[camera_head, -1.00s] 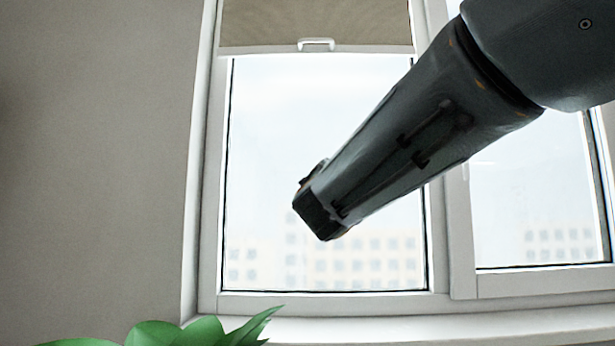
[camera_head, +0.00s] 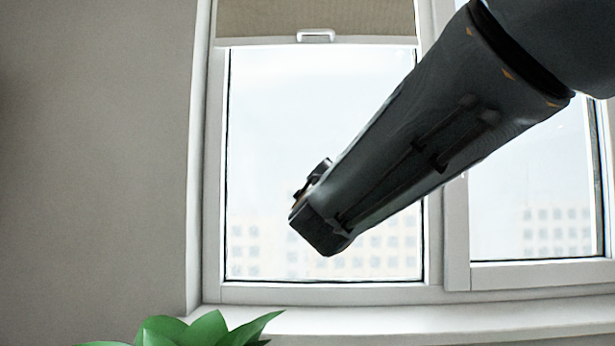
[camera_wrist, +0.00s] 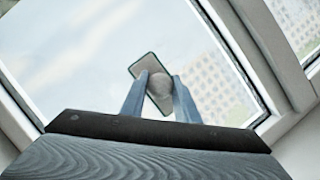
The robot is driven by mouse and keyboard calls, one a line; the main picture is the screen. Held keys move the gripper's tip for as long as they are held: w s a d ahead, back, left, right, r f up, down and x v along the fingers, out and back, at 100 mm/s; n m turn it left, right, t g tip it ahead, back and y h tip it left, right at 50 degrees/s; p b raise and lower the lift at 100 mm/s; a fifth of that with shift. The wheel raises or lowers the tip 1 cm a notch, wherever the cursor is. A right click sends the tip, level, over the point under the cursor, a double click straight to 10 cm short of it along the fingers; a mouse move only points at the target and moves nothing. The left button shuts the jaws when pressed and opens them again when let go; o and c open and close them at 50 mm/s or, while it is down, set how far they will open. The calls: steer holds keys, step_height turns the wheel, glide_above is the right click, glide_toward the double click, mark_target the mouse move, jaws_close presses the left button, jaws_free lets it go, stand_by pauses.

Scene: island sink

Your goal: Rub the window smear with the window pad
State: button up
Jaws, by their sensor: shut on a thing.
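The window pad (camera_wrist: 147,64) is a thin pale plate with a dark green edge and a round grey knob (camera_wrist: 160,84). It shows in the wrist view, in front of the window glass. My gripper (camera_wrist: 158,80) is shut on the knob, with one blue-grey finger on each side. I cannot tell whether the pad touches the glass. In the head view my arm hides the pad and the fingers. The left window pane (camera_head: 290,130) is behind my arm. I cannot make out the smear for certain; the glass shows only faint pale streaks.
A rolled-down beige blind (camera_head: 260,18) with a white handle (camera_head: 316,36) covers the pane's top. White frame bars (camera_head: 456,235) separate the panes. A green plant (camera_head: 205,330) stands at the bottom left by the sill (camera_head: 400,320). A grey wall (camera_head: 90,160) is at left.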

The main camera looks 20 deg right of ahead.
steer(key=shift+s+a+p, duration=0.3)
steer(key=shift+s+p, duration=0.4)
steer(key=shift+p, duration=0.25)
steer(key=shift+s+a+p, duration=0.3)
steer(key=shift+s+p, duration=0.4)
steer(key=shift+p, duration=0.25)
